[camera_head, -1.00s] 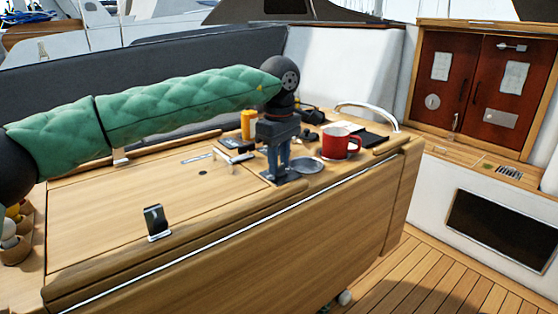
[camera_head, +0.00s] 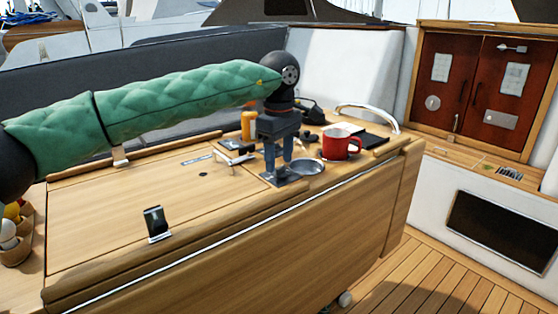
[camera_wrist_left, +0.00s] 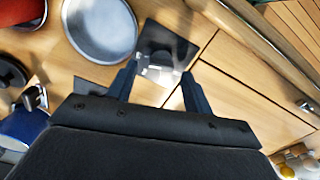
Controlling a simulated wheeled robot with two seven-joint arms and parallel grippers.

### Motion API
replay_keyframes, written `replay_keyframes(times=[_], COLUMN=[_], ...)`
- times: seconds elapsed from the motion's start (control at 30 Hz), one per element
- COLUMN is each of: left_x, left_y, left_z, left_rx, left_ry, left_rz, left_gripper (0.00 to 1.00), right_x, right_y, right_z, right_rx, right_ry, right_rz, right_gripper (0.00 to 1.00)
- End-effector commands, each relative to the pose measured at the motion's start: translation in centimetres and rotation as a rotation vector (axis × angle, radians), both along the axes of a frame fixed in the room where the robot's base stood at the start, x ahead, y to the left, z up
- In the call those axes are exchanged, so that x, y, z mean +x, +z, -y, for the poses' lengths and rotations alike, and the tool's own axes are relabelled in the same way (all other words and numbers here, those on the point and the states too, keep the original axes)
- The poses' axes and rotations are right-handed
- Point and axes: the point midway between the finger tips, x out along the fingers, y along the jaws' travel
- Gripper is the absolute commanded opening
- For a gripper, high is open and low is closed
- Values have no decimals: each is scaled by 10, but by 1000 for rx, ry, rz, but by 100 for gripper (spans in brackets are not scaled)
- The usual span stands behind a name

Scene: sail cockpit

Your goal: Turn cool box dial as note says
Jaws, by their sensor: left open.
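A dark square plate (camera_head: 282,179) lies on the wooden table top below my left gripper (camera_head: 279,173). In the left wrist view the plate (camera_wrist_left: 175,47) carries a small rounded knob (camera_wrist_left: 160,64), which looks like the dial. The open fingers (camera_wrist_left: 160,75) stand on either side of the knob in that picture; I cannot tell whether they touch it. The knob's marks are unreadable. Two pale sheets, one on the left cabinet door (camera_head: 441,66) and one on the right door (camera_head: 515,79), may be notes; their writing is too small to read. My right gripper is not in view.
A round metal dish (camera_head: 307,167) sits right beside the plate. A red mug (camera_head: 341,142) and an orange bottle (camera_head: 247,124) stand behind. A dark upright holder (camera_head: 156,223) stands near the front edge. The left table lid (camera_head: 120,215) is mostly clear.

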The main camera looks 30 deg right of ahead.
Motion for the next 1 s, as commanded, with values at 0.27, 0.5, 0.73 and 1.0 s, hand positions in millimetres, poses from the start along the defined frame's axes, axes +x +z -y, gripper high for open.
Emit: replay_keyframes(times=[0.27,0.5,0.73,1.0], left_x=[0,0,0,1], left_y=[43,64,65,65], left_z=[0,0,0,0], left_rx=[-1,0,0,-1], left_ry=[-1,-1,-1,0], left_rz=[3,1,1,0], left_gripper=[51,51,51,51], right_x=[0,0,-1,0], right_y=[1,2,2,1], right_z=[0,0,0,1], right_rx=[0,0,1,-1], right_ry=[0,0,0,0], right_rz=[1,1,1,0], right_gripper=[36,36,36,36])
